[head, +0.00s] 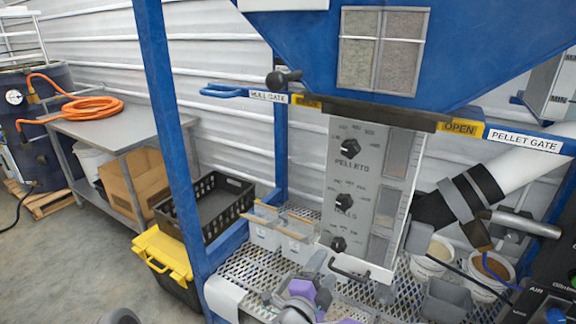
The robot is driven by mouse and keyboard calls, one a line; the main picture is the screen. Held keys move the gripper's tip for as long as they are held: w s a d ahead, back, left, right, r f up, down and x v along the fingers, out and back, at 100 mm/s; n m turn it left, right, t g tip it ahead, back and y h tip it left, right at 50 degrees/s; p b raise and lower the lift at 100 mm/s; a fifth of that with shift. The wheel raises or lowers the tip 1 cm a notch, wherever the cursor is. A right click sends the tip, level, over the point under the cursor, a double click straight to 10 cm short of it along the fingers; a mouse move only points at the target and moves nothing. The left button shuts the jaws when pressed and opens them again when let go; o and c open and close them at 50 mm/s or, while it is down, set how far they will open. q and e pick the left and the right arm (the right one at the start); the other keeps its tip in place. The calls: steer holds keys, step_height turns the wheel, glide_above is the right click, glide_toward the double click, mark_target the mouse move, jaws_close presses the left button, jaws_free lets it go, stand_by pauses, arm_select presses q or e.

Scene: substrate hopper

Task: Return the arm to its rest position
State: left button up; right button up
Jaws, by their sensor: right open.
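My right gripper (302,296), grey with purple parts near it, shows at the bottom centre. It is open, with nothing seen between its fingers. It is low in front of the perforated metal shelf, below the grey panel with black dials (355,180). The rest of the right arm is mostly cut off by the lower edge. My left gripper is not in view.
The blue hopper (300,45) hangs above the panel, with a hull gate handle (222,91) and a pellet gate label (525,140). White tubs (435,255) stand at right. A blue post (172,130) rises at left. Floor at left is clear.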

step_height(320, 180, down, 24)
steer(key=s+d+n+g+y+p, duration=0.25)
steer(key=n+g+y, duration=0.25)
steer(key=n+y, duration=0.45)
steer(key=s+a+f+n+g+y+p, duration=0.1)
steer(key=s+f+n+g, duration=0.3)
steer(key=s, duration=0.6)
steer(key=s+a+f+n+g+y+p, duration=0.2)
steer(key=s+f+g, duration=0.3)
steer(key=s, duration=0.5)
step_height(320, 180, down, 3)
steer(key=shift+s+a+r+n+g+y, duration=0.2)
steer(key=shift+a+n+g+y, duration=0.1)
steer(key=shift+a+n+y, duration=0.5)
